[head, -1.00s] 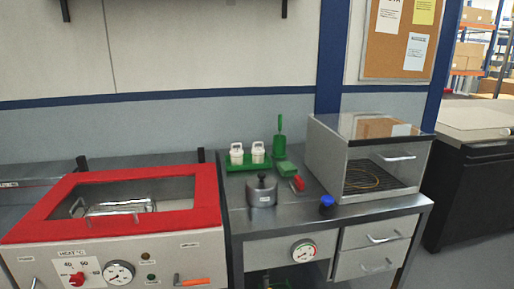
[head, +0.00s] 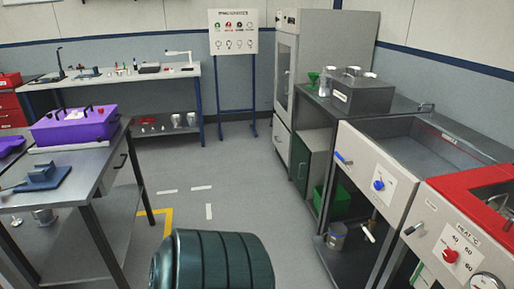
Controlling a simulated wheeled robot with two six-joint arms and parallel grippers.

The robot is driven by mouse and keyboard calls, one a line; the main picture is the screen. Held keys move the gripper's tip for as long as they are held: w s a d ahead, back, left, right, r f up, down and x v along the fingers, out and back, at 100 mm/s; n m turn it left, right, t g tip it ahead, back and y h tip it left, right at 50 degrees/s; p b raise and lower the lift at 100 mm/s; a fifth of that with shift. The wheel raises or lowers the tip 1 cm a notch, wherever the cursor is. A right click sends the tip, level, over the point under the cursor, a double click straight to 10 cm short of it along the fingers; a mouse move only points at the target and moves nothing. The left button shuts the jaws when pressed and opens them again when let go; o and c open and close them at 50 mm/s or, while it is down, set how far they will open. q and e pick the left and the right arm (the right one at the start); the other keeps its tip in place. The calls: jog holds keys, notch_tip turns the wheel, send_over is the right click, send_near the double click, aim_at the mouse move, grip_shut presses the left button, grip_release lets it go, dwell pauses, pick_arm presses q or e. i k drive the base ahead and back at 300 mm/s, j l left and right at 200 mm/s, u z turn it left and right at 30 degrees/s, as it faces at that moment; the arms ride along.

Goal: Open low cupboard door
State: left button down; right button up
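Neither of my grippers is in view.
A tall grey cabinet (head: 328,52) stands behind the counter. Right of the door, an open bay holds a green crate (head: 338,203) and a metal pot (head: 336,238). A ribbed dark green drum (head: 212,262) stands close in front. The grey floor (head: 230,180) beyond it is clear. A steel table (head: 75,172) stands left.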

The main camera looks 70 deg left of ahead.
aim_at(301, 155)
jog(key=u, duration=1.95)
jog(key=i+j+z, duration=0.25)
jog(key=z, duration=0.2)
jog(key=i+j+z, duration=0.2)
jog(key=z, duration=0.25)
jog(key=i+j+z, duration=0.1)
jog(key=j, duration=0.3)
jog(key=i+j, duration=0.25)
jog(key=j, duration=0.2)
jog(key=i+j+z, duration=0.15)
jog(key=j, duration=0.25)
jog(key=i+j+z, duration=0.1)
jog(key=j, duration=0.35)
jog(key=i+j, duration=0.15)
jog(key=j, duration=0.3)
jog(key=i+j+z, duration=0.15)
jog(key=j, duration=0.3)
jog(key=i+j, duration=0.1)
jog(key=j, duration=0.35)
jog(key=i+j, duration=0.1)
jog(key=j, duration=0.35)
jog(key=i+j, duration=0.15)
jog(key=j, duration=0.3)
jog(key=i+j, duration=0.1)
jog(key=j, duration=0.4)
